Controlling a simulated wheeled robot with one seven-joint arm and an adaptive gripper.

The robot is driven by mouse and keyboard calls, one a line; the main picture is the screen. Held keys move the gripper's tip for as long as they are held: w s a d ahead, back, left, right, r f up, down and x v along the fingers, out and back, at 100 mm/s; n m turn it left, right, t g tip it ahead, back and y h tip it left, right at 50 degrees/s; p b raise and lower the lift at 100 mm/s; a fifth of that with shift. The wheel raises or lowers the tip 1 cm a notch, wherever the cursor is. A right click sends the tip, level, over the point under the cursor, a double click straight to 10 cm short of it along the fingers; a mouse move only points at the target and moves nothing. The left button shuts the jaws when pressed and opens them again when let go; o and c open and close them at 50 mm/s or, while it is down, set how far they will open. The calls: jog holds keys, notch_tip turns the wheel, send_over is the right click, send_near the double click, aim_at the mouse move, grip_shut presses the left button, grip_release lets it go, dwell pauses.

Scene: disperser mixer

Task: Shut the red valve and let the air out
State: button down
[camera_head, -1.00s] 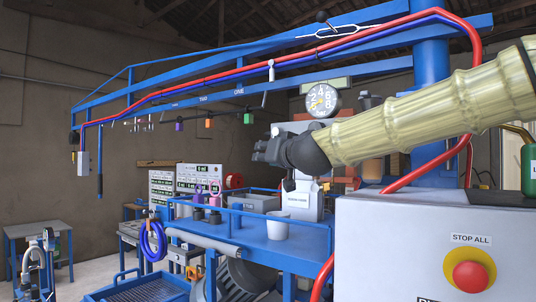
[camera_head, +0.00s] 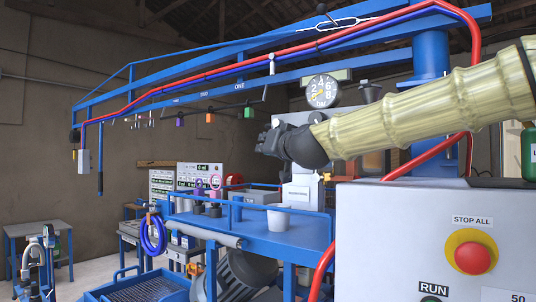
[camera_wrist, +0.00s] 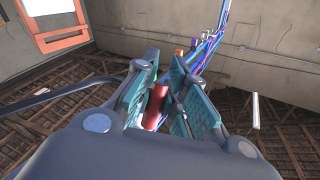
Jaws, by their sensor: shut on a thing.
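My gripper (camera_head: 268,143) reaches left across the head view in front of the grey machine. In the wrist view, its teal-padded fingers (camera_wrist: 165,100) are closed around a red piece (camera_wrist: 155,107), which looks like the handle of the red valve. Most of that piece is hidden by the fingers, and the head view does not show it. A round white pressure gauge (camera_head: 322,91) stands just above my forearm. Its needle is too small to read surely.
A control box (camera_head: 400,240) with a red STOP ALL button (camera_head: 471,257) stands close at the right. A blue workbench (camera_head: 285,237) carries a white cup (camera_head: 279,219). Red and blue pipes (camera_head: 250,70) run along the overhead frame. A blue hose (camera_head: 153,237) hangs at left.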

jog(key=shift+f+b, duration=0.15)
jog(key=shift+b, duration=0.2)
jog(key=shift+w+r, duration=0.1)
jog(key=shift+r, duration=0.2)
jog(key=c, duration=1.4)
grip_release()
jog(key=shift+c, duration=0.2)
jog(key=v, duration=1.2)
jog(key=shift+f, duration=0.2)
